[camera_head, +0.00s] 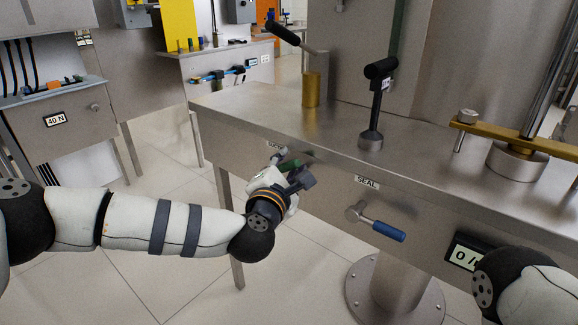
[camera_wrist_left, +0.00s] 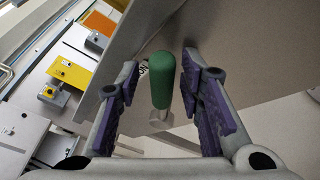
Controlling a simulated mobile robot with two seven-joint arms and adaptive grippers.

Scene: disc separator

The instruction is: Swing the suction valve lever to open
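A lever with a green grip sits on the front face of the steel bench (camera_head: 240,105), below a label (camera_head: 277,148) that I cannot read in full. In the head view its grip (camera_head: 290,164) is mostly hidden by my left gripper (camera_head: 301,177). In the left wrist view the green grip (camera_wrist_left: 163,80) points up from a metal hub (camera_wrist_left: 159,121). It lies between the two purple-padded fingers of my left gripper (camera_wrist_left: 165,92), with a gap on both sides. That gripper is open. My right gripper is out of view.
A blue-handled lever (camera_head: 388,231) juts from the bench front under the SEAL label (camera_head: 367,181). A display (camera_head: 465,254) is farther right. Black-knobbed levers (camera_head: 376,100) and a brass bar (camera_head: 520,142) stand on top. A pedestal (camera_head: 395,290) is below.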

